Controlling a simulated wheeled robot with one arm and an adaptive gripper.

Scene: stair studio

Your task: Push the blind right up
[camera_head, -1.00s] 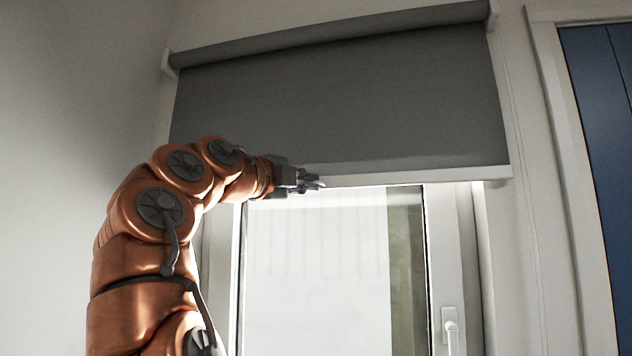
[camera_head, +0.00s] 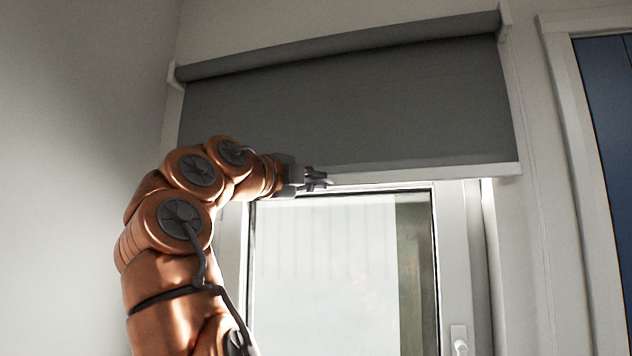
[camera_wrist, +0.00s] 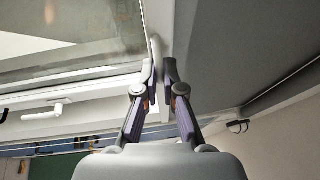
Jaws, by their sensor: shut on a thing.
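The grey roller blind (camera_head: 350,105) hangs from its roller over the upper part of the window, with a white bar (camera_head: 430,173) along its bottom edge. My gripper (camera_head: 322,181) is at this bottom bar, left of its middle. In the wrist view my gripper (camera_wrist: 160,72) has its two fingers close together with the pale bar (camera_wrist: 156,50) between them, and the blind (camera_wrist: 245,50) shows to the right. The left part of the bar is hidden behind my arm in the head view.
The window (camera_head: 330,270) below the blind is bare glass in a white frame, with a white handle (camera_head: 459,338) at lower right. A blue door (camera_head: 608,120) in a white frame stands at the right. The wall left of the window is clear.

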